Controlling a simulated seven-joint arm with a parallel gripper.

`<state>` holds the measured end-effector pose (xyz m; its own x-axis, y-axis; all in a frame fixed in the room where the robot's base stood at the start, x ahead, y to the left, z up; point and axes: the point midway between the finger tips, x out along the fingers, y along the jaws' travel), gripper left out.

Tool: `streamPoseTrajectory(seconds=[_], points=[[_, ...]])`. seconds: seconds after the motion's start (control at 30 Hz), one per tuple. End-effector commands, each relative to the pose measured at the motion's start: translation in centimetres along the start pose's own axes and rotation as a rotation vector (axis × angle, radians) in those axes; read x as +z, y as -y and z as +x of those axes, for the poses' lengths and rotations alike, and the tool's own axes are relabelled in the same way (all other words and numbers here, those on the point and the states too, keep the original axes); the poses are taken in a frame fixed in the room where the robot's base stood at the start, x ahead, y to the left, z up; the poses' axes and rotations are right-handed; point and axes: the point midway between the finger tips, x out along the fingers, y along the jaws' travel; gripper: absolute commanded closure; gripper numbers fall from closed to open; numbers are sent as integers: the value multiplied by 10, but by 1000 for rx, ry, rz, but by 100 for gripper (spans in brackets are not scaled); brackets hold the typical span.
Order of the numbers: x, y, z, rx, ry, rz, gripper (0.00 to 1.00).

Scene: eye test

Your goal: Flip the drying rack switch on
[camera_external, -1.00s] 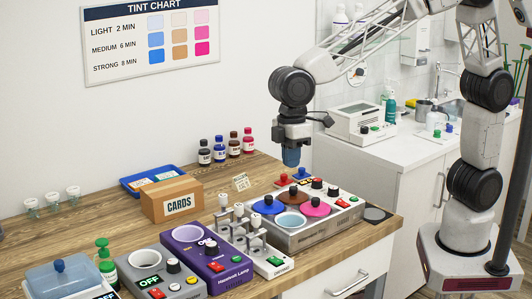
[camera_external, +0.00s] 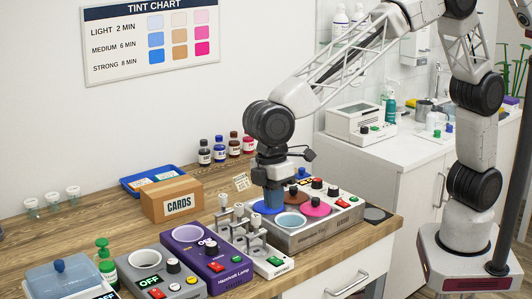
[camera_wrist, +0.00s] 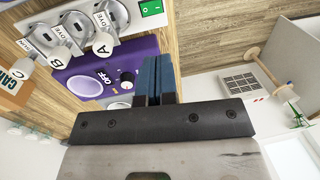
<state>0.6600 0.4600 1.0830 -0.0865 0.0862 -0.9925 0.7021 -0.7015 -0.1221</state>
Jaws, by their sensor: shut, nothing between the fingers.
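The white drying rack (camera_external: 262,262) stands at the bench's front edge, with several upright posts and clips on it. Its green-marked rocker switch (camera_external: 275,261) is on the front end; I cannot tell its position. In the wrist view the rack (camera_wrist: 125,22) is at the top left with rings tagged A, B and C, and the green switch (camera_wrist: 150,8) is at the top edge, partly cut off. My gripper (camera_external: 273,197) is shut and empty, pointing down above the blue-lidded tray unit, behind and above the rack. Its blue fingers (camera_wrist: 153,78) are together in the wrist view.
The purple Hausvolt Lamp (camera_external: 200,262) stands left of the rack, with a grey unit (camera_external: 165,270) marked OFF beyond it. The bath unit (camera_external: 300,238) with colored lids is close on the right. A CARDS box (camera_external: 172,203) stands behind.

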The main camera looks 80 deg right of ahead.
Motion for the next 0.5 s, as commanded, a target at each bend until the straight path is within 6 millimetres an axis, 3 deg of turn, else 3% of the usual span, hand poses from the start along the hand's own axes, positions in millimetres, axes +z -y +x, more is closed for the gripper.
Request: streamPoseTrajectory(seconds=[0.27, 0.5], points=[[0, 0, 3, 0, 0, 0, 100], [1, 0, 21, 0, 2, 0, 100]])
